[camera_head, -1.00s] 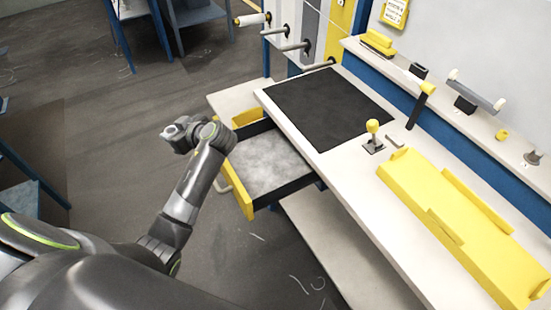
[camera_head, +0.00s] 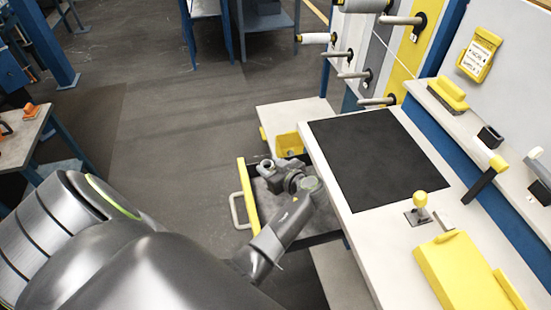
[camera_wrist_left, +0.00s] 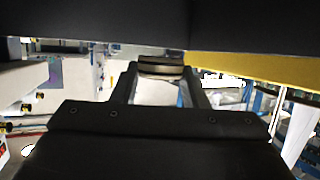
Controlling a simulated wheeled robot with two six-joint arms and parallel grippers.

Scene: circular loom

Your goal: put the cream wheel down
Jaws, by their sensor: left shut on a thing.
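My left gripper (camera_head: 266,168) is over the open drawer at the left side of the workbench. In the left wrist view its two fingers (camera_wrist_left: 160,88) are shut on a small round piece, the cream wheel (camera_wrist_left: 161,68), which shows edge-on as a dark and tan band in dim light. In the head view the wheel is small and hard to tell from the gripper. The drawer has a yellow front (camera_head: 246,195), and my arm covers part of its inside. I cannot tell whether the wheel touches the drawer. My right gripper is not in view.
A dark mat (camera_head: 380,160) lies on the white bench top. A yellow-knobbed lever (camera_head: 420,205) and a yellow tray (camera_head: 465,275) are to its right. A yellow bin (camera_head: 288,145) is behind my gripper. Pegs with rolls (camera_head: 318,38) stick out at the back.

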